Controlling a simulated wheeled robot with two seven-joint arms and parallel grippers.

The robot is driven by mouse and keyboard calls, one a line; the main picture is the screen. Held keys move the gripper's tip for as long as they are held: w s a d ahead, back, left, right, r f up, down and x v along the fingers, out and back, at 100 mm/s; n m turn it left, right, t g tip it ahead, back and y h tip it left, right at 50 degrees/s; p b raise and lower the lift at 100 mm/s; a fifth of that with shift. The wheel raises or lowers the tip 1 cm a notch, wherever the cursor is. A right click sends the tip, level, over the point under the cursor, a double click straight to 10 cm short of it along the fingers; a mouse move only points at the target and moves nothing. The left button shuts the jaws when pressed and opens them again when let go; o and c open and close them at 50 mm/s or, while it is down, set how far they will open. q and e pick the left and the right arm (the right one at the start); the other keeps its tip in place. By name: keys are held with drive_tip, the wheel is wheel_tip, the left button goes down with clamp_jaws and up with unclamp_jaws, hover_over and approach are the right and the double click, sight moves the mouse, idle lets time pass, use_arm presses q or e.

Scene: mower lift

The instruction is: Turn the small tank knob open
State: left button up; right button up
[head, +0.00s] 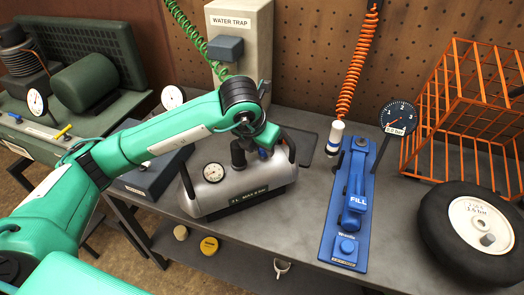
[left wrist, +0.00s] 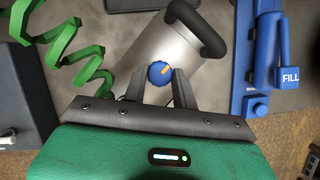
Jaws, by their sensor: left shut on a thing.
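The small silver tank (head: 235,190) stands on the grey bench with a round gauge on its front and black handles. Its blue knob (left wrist: 160,73) has an orange mark and sits between the two grey fingers of my left gripper (left wrist: 160,78) in the left wrist view. The fingers are shut on the knob from both sides. The orange mark slants up to the right. In the head view my left gripper (head: 250,150) reaches down over the tank top and mostly hides the knob. My right gripper is not in view.
A blue fill station (head: 346,205) stands right of the tank. An orange coiled hose (head: 358,65) hangs behind it. A wheel (head: 470,230) and an orange cage (head: 470,100) are at the right. A water trap (head: 240,45) and green coiled hose (head: 190,35) are behind the tank.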

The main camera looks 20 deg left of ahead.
use_arm(q)
drive_tip(key=shift+n, duration=0.3)
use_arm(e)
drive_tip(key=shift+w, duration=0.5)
use_arm(q)
drive_tip(key=o, duration=0.7)
